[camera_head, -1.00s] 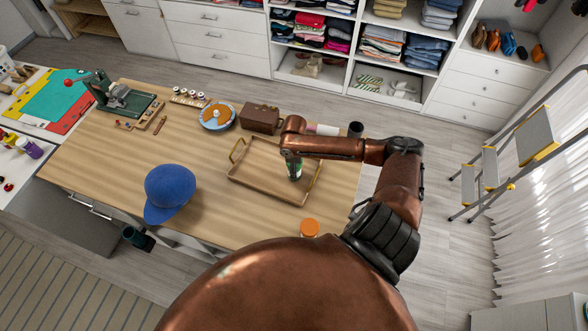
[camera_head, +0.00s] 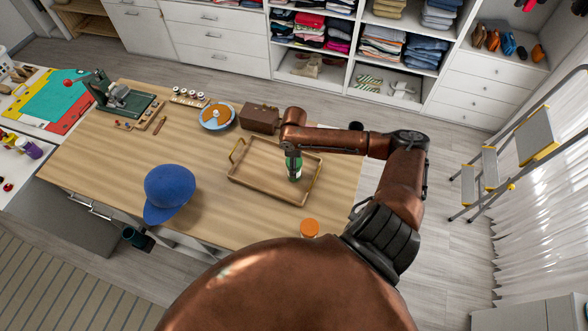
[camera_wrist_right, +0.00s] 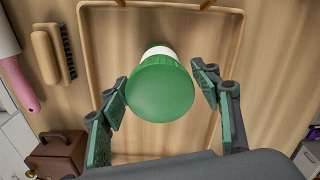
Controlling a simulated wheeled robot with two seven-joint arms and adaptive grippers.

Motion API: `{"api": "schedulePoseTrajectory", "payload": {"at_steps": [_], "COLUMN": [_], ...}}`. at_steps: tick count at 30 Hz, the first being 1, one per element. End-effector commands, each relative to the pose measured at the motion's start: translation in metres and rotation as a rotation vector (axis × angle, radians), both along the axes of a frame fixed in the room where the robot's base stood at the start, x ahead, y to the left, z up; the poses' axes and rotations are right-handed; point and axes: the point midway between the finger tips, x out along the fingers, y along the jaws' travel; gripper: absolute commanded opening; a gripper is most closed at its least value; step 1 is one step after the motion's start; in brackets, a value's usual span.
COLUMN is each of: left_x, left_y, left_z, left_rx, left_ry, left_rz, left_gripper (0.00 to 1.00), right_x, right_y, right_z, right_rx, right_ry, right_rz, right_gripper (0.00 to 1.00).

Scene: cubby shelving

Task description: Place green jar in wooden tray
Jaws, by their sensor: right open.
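The green jar (camera_head: 294,168) stands upright inside the wooden tray (camera_head: 262,193), toward its right half. In the right wrist view its round green lid (camera_wrist_right: 161,90) faces the camera, with a white band behind it. The tray's rim also shows in that view (camera_wrist_right: 86,45). My right gripper (camera_head: 293,153) is above the jar in the head view. In the wrist view its two green-padded fingers (camera_wrist_right: 160,102) are spread, one on each side of the lid, with visible gaps. My left gripper is not seen.
A blue cap (camera_head: 169,191), an orange-lidded container (camera_head: 309,228), a brown box (camera_head: 259,118) and a round blue-and-orange item (camera_head: 216,117) lie around the tray. A brush (camera_wrist_right: 52,53) is beside the tray in the wrist view.

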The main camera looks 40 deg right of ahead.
Motion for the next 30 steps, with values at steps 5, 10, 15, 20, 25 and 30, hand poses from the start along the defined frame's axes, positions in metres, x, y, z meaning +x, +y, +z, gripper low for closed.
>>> {"api": "schedulePoseTrajectory", "payload": {"at_steps": [5, 10, 15, 20, 25, 30], "left_x": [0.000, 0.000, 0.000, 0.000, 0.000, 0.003], "left_y": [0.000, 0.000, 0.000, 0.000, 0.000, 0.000], "left_z": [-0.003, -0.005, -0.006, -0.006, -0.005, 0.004], "left_rx": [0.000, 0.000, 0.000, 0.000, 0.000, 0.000], "left_ry": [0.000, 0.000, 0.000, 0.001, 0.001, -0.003], "left_rz": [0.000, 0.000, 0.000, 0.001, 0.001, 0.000], "left_gripper": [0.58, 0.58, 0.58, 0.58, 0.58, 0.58], "right_x": [0.001, 0.001, 0.000, 0.000, 0.000, -0.001], "right_y": [-0.001, -0.001, 0.000, 0.000, 0.000, 0.000], "right_z": [0.040, 0.067, 0.080, 0.082, 0.082, 0.091], "right_rx": [-0.002, -0.002, -0.001, -0.001, 0.000, 0.001], "right_ry": [-0.003, -0.002, 0.000, 0.001, 0.000, 0.000], "right_rz": [0.001, 0.001, -0.001, -0.001, -0.001, -0.002], "right_gripper": [0.58, 0.58, 0.58, 0.58, 0.58, 0.58]}}
